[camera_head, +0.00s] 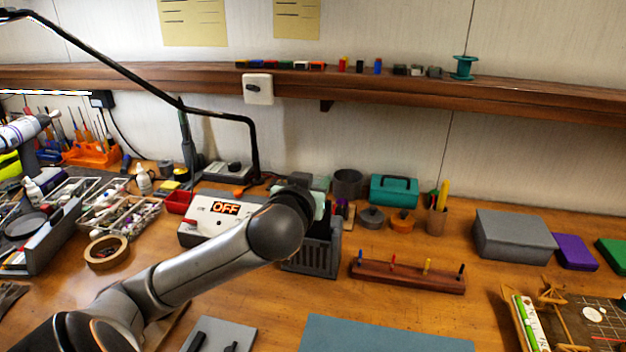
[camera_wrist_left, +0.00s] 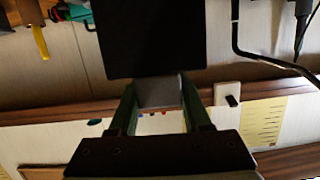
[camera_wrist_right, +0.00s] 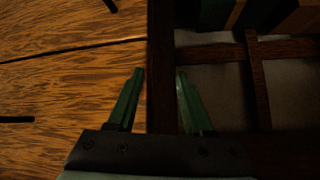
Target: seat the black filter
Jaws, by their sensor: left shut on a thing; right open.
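My left gripper (camera_wrist_left: 160,108) is shut on the grey tab of a flat black panel, the black filter (camera_wrist_left: 150,38), which fills the top middle of the left wrist view. In the head view my left arm reaches over a dark grey slotted housing (camera_head: 318,262), and the left gripper (camera_head: 320,208) is partly hidden behind the arm. The dark filter (camera_head: 321,228) shows just above the housing; I cannot tell whether it is inside. My right gripper (camera_wrist_right: 155,100) is open and empty in the right wrist view, and is not in the head view.
A white box marked OFF (camera_head: 208,209) stands left of the housing, and a wooden peg rack (camera_head: 408,277) right of it. A teal toolbox (camera_head: 393,190) is behind. A dark wooden compartment frame (camera_wrist_right: 258,80) lies beneath the right gripper.

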